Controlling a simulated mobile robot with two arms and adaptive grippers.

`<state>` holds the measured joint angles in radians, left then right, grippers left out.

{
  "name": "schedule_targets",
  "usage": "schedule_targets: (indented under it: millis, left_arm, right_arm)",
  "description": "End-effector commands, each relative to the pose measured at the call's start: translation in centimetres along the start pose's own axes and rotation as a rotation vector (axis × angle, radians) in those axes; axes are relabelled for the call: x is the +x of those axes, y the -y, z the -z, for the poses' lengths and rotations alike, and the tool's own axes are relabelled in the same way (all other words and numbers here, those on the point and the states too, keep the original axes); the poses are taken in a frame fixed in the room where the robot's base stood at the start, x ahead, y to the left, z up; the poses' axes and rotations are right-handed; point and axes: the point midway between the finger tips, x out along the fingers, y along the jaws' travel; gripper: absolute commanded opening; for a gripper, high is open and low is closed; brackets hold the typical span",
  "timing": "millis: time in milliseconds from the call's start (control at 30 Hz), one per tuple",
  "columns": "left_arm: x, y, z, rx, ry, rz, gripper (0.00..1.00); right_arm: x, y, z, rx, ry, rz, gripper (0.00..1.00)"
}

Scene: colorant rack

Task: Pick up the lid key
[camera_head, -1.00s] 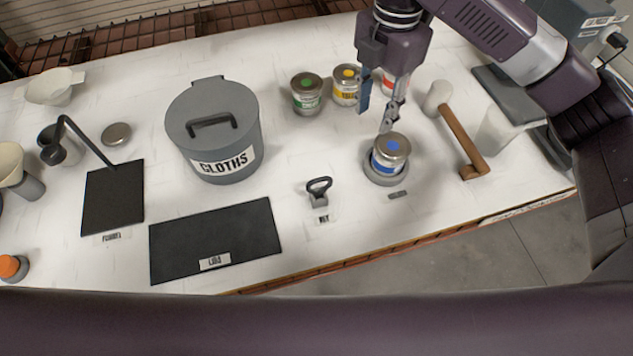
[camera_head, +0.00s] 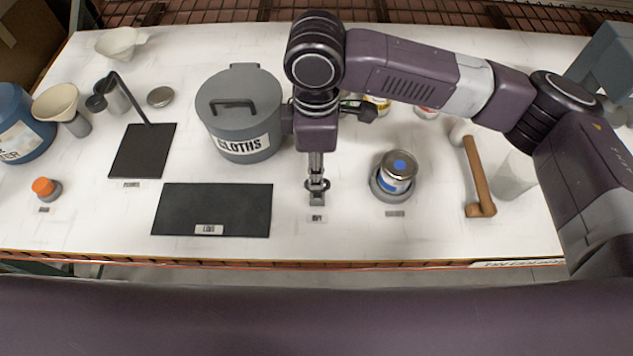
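The lid key (camera_head: 317,197) is a small dark metal piece with a loop handle, at the front middle of the white table by its small label. My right gripper (camera_head: 316,180) points down right over it, its fingertips at the loop. The fingers are seen edge-on and cover part of the key, so I cannot tell whether they are apart or closed on it. My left gripper is not in view.
The grey CLOTHS bin (camera_head: 240,112) stands close to the left of my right gripper. A black mat (camera_head: 212,210) lies left of the key. A blue-labelled can (camera_head: 397,172) on a round base and a wooden-handled tool (camera_head: 477,175) are to the right.

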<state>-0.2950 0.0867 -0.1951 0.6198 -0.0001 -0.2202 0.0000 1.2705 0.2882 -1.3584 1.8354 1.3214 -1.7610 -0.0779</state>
Motion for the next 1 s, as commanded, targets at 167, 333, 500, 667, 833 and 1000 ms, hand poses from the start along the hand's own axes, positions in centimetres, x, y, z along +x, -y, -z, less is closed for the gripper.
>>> schedule_targets:
  millis: [167,333,500,667,833,1000]
  left_arm:
    - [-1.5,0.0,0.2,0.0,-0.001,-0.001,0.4]
    - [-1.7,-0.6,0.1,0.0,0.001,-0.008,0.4]
    - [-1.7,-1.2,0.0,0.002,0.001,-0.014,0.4]
    - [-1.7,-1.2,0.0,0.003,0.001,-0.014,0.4]
    - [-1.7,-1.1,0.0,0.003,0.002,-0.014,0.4]
    - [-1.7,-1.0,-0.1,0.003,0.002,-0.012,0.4]
  right_arm:
    - [2.5,0.1,-0.1,0.002,0.001,0.003,0.25]
    - [3.9,0.0,-0.1,0.0,0.0,0.0,0.25]
    - [4.0,0.0,-0.1,0.0,0.0,-0.001,0.25]
    - [4.0,0.0,-0.1,0.0,0.0,-0.001,0.11]
    - [4.0,0.0,-0.1,0.0,0.0,0.0,0.0]
    - [4.0,0.0,-0.1,0.0,0.0,-0.001,0.0]
